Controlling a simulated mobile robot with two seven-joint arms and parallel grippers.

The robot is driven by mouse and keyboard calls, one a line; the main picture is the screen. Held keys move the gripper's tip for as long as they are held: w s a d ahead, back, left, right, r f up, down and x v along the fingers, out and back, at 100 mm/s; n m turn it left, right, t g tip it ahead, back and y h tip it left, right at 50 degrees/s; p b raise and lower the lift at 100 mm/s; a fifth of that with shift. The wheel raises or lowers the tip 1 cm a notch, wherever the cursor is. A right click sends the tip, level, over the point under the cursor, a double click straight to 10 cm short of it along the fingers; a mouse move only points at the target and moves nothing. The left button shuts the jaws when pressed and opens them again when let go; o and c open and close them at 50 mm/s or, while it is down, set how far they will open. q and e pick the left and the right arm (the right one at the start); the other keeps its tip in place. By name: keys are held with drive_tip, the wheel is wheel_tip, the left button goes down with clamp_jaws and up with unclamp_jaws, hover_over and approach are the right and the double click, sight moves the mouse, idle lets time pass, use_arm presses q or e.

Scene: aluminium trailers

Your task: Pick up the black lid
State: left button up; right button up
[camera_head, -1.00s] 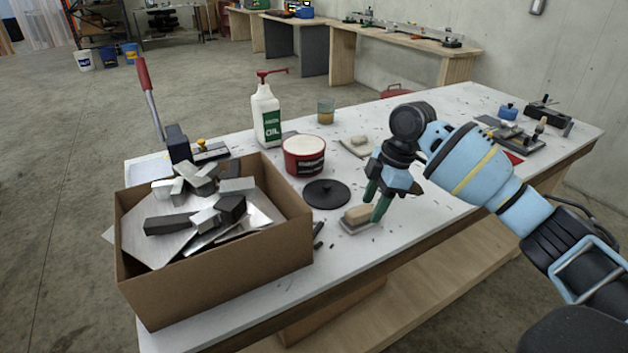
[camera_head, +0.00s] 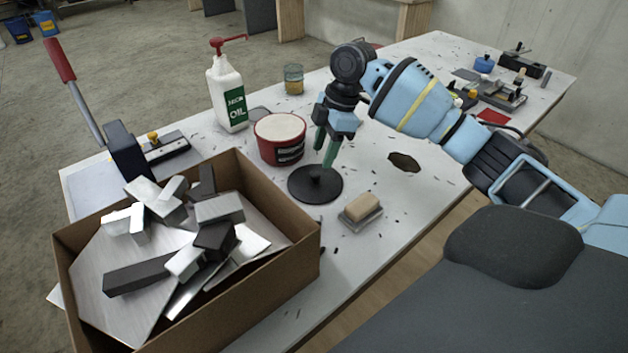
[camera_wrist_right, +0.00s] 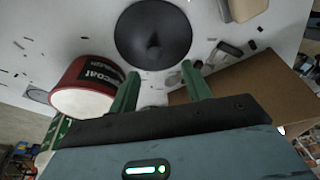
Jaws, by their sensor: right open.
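The black lid (camera_head: 303,188) is a flat round disc with a small knob in the middle, lying on the white table. In the right wrist view the lid (camera_wrist_right: 150,40) is just beyond the fingertips, with its knob facing the camera. My right gripper (camera_head: 325,158) points down over the back part of the lid, its green fingers apart and empty. The fingers also show in the right wrist view (camera_wrist_right: 160,72), with nothing between them. The head view does not make clear how high they are above the lid. My left gripper is not in view.
A red tub (camera_head: 280,150) stands right behind the lid. A cardboard box (camera_head: 290,275) of metal pieces is at front left, and a brush-like block (camera_head: 361,208) lies to the right. An oil bottle (camera_head: 228,95) and a glass (camera_head: 293,80) stand farther back.

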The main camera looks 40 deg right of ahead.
sight(315, 174)
drive_tip(key=shift+w+d+x, duration=0.15)
drive_tip(key=shift+x, duration=1.5)
drive_tip(key=shift+w+d+x, duration=0.1)
drive_tip(key=shift+w+x, duration=0.05)
drive_tip(key=shift+x, duration=1.55)
clamp_jaws()
